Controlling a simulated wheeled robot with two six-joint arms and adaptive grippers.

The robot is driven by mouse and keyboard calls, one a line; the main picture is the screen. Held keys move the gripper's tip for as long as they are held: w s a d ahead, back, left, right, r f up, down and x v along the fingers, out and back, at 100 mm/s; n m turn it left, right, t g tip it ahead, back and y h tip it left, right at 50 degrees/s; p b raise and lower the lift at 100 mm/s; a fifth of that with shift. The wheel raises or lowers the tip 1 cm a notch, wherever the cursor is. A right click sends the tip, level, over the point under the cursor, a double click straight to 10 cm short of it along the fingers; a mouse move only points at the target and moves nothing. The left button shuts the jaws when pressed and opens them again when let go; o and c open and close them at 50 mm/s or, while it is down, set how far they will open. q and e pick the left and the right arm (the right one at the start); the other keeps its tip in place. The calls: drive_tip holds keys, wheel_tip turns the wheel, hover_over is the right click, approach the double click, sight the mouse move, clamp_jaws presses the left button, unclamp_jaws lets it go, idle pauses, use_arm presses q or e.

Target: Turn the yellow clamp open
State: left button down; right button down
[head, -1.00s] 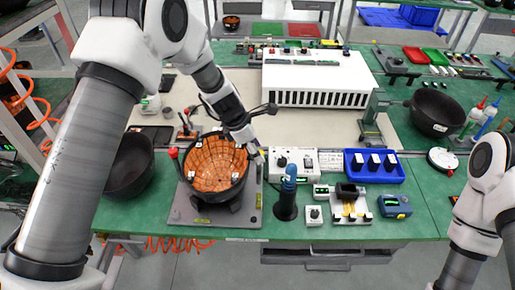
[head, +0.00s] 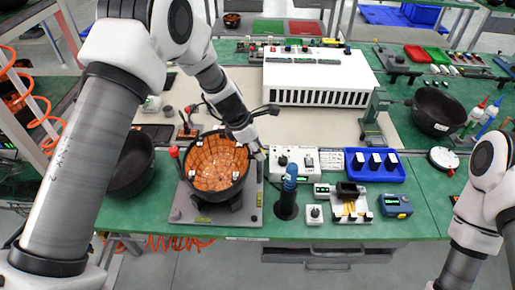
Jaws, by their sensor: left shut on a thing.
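A dark bowl-shaped fixture lined with an orange-brown segmented board (head: 217,163) sits on a grey base plate (head: 187,214) on the green bench. My left gripper (head: 258,153) reaches down from the upper left to the right rim of this fixture. It is shut on the yellow clamp there. The fingers hide most of the clamp, so its exact angle is hard to tell. A red-knobbed clamp (head: 173,152) stands at the left rim, apart from the gripper. My right arm shows at the right edge, but its gripper is out of view.
A white box with controls (head: 296,160) stands close right of the gripper. A blue-topped upright tool (head: 289,182) is in front of it. A blue bin (head: 375,166) lies farther right. A black bowl (head: 132,166) stands left, partly behind my arm. A white slotted unit (head: 318,75) is behind.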

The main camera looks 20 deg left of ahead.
use_arm(q)
drive_tip(key=shift+s+f, duration=0.15)
drive_tip(key=m+g+p, duration=0.1)
drive_tip(key=m, duration=0.1)
drive_tip(key=shift+m, duration=0.4)
drive_tip(key=m, duration=0.1)
drive_tip(key=m+g, duration=0.1)
drive_tip(key=m, duration=0.1)
drive_tip(key=shift+f+m+g+h, duration=0.15)
drive_tip(key=shift+m+g+h, duration=0.15)
drive_tip(key=m, duration=0.2)
drive_tip(key=m+g, duration=0.2)
drive_tip(key=m, duration=0.1)
drive_tip(key=shift+w+d+m+y, duration=0.1)
drive_tip(key=shift+w+m+y, duration=0.2)
drive_tip(key=shift+y, duration=0.1)
drive_tip(key=m+g+y+b, duration=0.1)
drive_tip(key=m, duration=0.3)
drive_tip(key=shift+m, duration=0.4)
drive_tip(key=shift+d+g, duration=0.1)
drive_tip(key=shift+g, duration=0.2)
drive_tip(key=c, duration=0.9)
unclamp_jaws()
drive_tip(key=shift+o, duration=0.2)
drive_tip(key=shift+w, duration=0.1)
